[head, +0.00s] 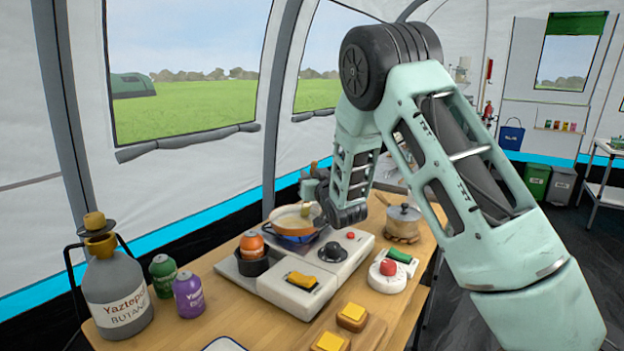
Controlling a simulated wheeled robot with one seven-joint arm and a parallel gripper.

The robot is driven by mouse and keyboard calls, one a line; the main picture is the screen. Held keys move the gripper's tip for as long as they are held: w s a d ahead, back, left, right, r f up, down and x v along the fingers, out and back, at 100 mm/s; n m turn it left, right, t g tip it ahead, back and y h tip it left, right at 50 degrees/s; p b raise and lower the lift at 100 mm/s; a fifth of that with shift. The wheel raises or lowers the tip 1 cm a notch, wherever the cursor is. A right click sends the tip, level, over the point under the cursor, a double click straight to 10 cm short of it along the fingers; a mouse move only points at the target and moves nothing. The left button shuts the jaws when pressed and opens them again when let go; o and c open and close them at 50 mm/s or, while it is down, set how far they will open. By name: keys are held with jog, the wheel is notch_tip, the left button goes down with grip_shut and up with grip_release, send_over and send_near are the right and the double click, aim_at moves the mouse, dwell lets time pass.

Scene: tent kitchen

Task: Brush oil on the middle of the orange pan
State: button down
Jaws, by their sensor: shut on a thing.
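The orange pan (285,222) sits on the blue-ringed burner of the white stove at the middle of the table, its pale inside facing up. My gripper (312,194) is above the pan's right side. It is shut on a small brush (305,209), whose pale yellowish end points down over the pan. The arm and fingers hide part of the brush and the pan's right edge. I cannot tell whether the bristles touch the pan, and no oil can be made out.
A butane bottle (117,295) and green (163,275) and purple (189,295) cans stand at left. A dark bowl with an orange thing (252,248) is beside the stove (300,292). A lidded pot (403,222) and red-button device (388,272) are at right; yellow-topped blocks (352,316) are in front.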

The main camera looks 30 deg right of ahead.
jog(key=a+b, duration=0.2)
jog(key=a, duration=0.6)
jog(key=shift+a, duration=0.15)
jog(key=shift+r, duration=0.15)
dwell(0.4)
jog(key=shift+r+p, duration=1.6)
jog(key=shift+r, duration=1.35)
jog(key=shift+r, duration=0.1)
notch_tip(320, 180, up, 3)
jog(key=shift+f+p, duration=0.1)
jog(key=shift+p, duration=0.7)
